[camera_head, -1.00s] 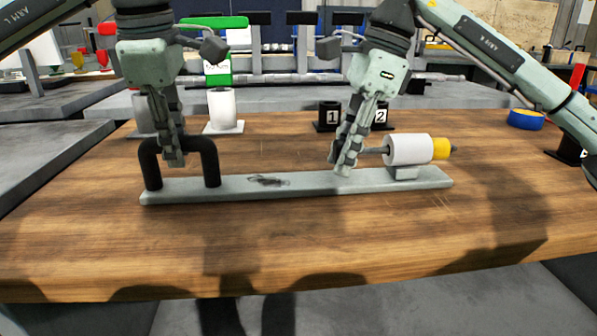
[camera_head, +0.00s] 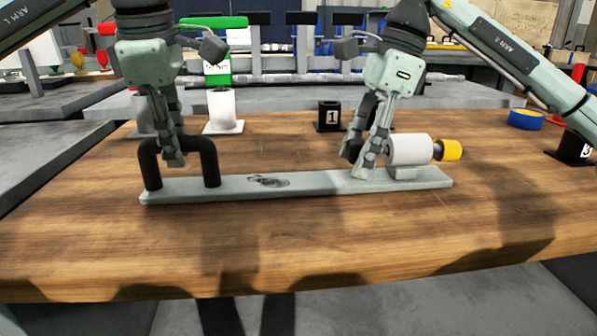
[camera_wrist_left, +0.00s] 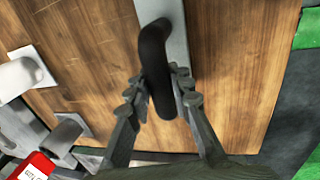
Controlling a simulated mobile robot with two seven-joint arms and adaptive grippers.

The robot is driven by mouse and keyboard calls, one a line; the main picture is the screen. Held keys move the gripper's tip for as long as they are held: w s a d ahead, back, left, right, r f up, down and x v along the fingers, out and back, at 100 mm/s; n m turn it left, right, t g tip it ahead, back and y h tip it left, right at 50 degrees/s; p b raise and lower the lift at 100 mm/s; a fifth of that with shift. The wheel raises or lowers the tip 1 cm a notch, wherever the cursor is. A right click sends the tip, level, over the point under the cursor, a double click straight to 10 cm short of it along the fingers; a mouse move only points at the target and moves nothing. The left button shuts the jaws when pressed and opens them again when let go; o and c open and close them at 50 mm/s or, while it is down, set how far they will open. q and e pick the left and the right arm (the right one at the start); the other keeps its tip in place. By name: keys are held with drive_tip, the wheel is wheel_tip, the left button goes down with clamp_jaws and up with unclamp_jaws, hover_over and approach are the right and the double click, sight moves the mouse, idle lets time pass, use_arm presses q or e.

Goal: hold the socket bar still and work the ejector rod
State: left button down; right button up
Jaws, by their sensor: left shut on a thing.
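The grey socket bar (camera_head: 245,189) lies flat on the wooden bench, with a black handle (camera_head: 210,163) at its left and a white cylinder (camera_head: 409,149) at its right. My left gripper (camera_head: 173,160) is shut on the handle; the left wrist view shows its fingers (camera_wrist_left: 162,95) on both sides of the handle (camera_wrist_left: 155,60). My right gripper (camera_head: 357,165) is at the cylinder's left end, beside the dark knob of the ejector rod (camera_head: 350,150). The fingers hide most of the rod; their grip on it is unclear. A yellow piece (camera_head: 451,150) stands out beyond the cylinder's right end, with a dark section between.
A black holder marked 1 (camera_head: 329,116) stands behind the bar. A white cylinder on a plate (camera_head: 222,110) stands at the back left. A blue and yellow ring (camera_head: 525,119) lies at the back right. The bench front is clear.

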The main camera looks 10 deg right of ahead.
drive_tip(key=shift+r, duration=4.05)
use_arm(q)
drive_tip(key=c, duration=1.3)
unclamp_jaws()
drive_tip(key=shift+r, duration=0.1)
drive_tip(key=r, duration=0.4)
drive_tip(key=s+r, duration=0.1)
drive_tip(key=r, duration=0.2)
drive_tip(key=s+r, duration=0.1)
drive_tip(key=r, duration=0.3)
drive_tip(key=shift+s+r, duration=0.2)
drive_tip(key=shift+r, duration=0.15)
